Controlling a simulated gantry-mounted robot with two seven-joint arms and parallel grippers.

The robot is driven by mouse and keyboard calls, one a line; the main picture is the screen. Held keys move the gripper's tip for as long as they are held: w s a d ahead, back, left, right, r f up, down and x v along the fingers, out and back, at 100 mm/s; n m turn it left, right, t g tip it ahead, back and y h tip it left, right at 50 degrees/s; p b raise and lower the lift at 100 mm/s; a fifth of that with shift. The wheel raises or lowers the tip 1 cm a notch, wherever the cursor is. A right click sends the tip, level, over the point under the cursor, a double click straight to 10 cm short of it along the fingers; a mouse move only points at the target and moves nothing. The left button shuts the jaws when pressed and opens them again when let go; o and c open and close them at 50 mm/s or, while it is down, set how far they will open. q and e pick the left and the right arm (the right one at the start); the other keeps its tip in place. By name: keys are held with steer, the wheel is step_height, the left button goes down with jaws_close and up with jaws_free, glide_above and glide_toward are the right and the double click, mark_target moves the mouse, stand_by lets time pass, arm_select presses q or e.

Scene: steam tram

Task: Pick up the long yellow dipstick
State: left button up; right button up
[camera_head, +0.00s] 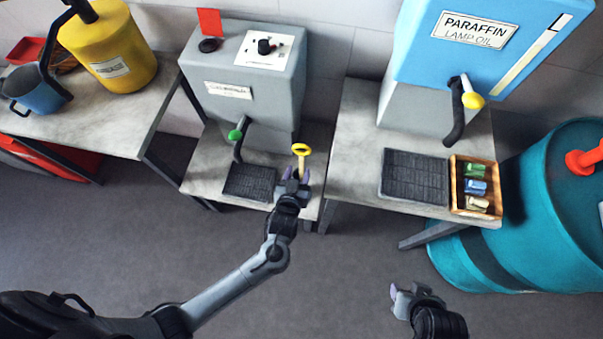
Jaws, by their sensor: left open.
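The long yellow dipstick (302,160) shows as a yellow ring with a short length of shaft below it, in front of the grey machine's right side. Its lower part is hidden behind my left gripper. My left gripper (292,184) is open, at the shaft just below the ring, over the front right of the grey machine's table. I cannot tell whether its fingers touch the shaft. My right gripper (404,293) is low over the floor at the bottom right, away from the dipstick; its finger gap is unclear.
The grey machine (228,109) has a green-knobbed spout (236,136) over a dark mat (249,182), just left of my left gripper. To the right stand a blue paraffin tank (425,55), a wooden box (456,196) of small items and a teal drum (550,215).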

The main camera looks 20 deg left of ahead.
mark_target(301, 162)
arm_select(q)
steer(key=x, duration=0.3)
steer(key=shift+w, duration=0.2)
steer(key=shift+w+a+f+b, duration=0.15)
steer(key=shift+w+f+b, duration=0.25)
steer(key=shift+w, duration=0.2)
steer(key=b+x, duration=0.1)
steer(key=x, duration=0.3)
steer(key=shift+c, duration=0.3)
jaws_close()
